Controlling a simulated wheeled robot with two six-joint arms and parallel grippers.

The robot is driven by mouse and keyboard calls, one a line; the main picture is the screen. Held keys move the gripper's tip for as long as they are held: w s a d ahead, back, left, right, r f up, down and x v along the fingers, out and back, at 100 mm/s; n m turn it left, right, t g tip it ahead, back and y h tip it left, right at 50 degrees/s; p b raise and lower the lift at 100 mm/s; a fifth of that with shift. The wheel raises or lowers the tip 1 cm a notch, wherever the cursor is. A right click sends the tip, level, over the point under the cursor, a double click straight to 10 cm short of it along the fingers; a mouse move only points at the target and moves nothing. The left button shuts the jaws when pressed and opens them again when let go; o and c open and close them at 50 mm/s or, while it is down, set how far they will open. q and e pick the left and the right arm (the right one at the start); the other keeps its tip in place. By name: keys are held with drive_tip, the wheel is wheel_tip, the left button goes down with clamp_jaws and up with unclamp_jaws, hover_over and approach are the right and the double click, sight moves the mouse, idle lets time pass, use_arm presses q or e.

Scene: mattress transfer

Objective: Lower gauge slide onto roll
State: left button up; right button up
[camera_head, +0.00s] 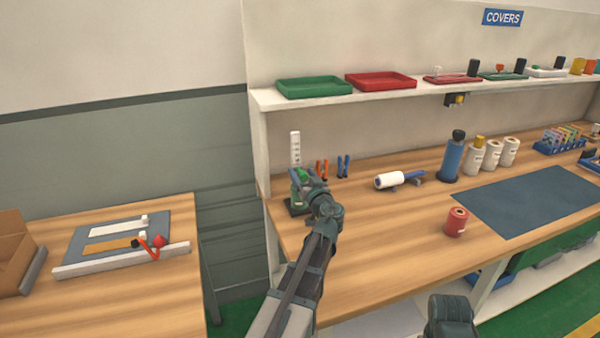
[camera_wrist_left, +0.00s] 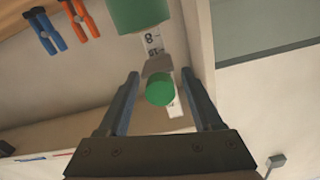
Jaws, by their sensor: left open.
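The height gauge has a white upright scale (camera_head: 295,148) at the left end of the long bench; its numbers show in the left wrist view (camera_wrist_left: 152,42). A grey slide (camera_wrist_left: 157,65) with a round green knob (camera_wrist_left: 159,91) is on the scale. A green roll (camera_wrist_left: 138,12) shows at the top of the wrist view, apart from the knob in the picture. My left gripper (camera_head: 304,180) is open, its fingers on either side of the knob with gaps showing. In the head view the gripper and wrist partly hide the gauge and roll.
Orange pliers (camera_head: 321,169) and blue pliers (camera_head: 343,165) are just right of the gauge. A shelf (camera_head: 330,96) with trays runs above.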

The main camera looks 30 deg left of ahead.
use_arm(q)
drive_tip(key=v, duration=1.1)
drive_tip(key=shift+s+d, duration=0.25)
drive_tip(key=shift+s, duration=0.05)
